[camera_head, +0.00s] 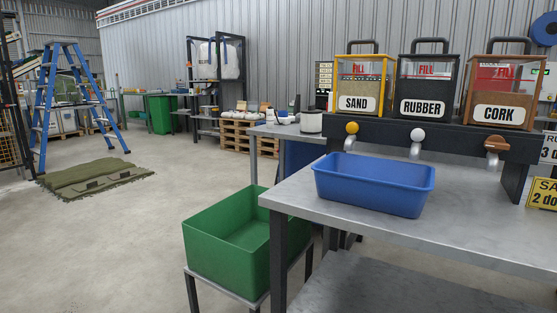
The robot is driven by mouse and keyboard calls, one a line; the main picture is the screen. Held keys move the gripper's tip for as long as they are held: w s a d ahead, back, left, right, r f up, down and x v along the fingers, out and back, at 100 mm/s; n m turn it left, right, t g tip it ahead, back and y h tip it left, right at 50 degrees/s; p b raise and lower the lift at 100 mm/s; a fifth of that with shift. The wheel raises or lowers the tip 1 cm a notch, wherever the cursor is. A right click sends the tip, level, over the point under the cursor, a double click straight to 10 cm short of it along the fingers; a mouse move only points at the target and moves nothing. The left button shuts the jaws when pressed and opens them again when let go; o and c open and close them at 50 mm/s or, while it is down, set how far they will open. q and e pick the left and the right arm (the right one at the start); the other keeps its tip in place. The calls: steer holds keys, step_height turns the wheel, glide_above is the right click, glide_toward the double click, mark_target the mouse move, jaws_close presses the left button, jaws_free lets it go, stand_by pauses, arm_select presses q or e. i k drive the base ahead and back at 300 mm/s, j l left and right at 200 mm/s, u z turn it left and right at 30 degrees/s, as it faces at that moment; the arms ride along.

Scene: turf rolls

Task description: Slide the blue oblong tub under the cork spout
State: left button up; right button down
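The blue oblong tub (374,187) stands upright on the grey metal table (470,227). It looks empty, though its floor shows only in part. It sits in front of the sand spout with the yellow knob (351,129) and the rubber spout with the white knob (417,136), left of the cork spout (496,146) with its brown knob. The cork bin (500,113) is the rightmost of three labelled bins, beside the rubber bin (423,107) and the sand bin (357,103). Neither of my grippers is in view.
A green crate (227,262) stands on a low stand left of the table, below the tabletop. The tabletop is clear right of the tub, up to a dark rack leg (514,182). A blue ladder (75,105) and a green mat (95,177) are on the floor at left.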

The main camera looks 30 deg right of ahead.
mark_target(400, 189)
steer(key=i+j, duration=0.1)
steer(key=i, duration=0.4)
steer(key=i+j+z, duration=0.1)
steer(key=i, duration=0.45)
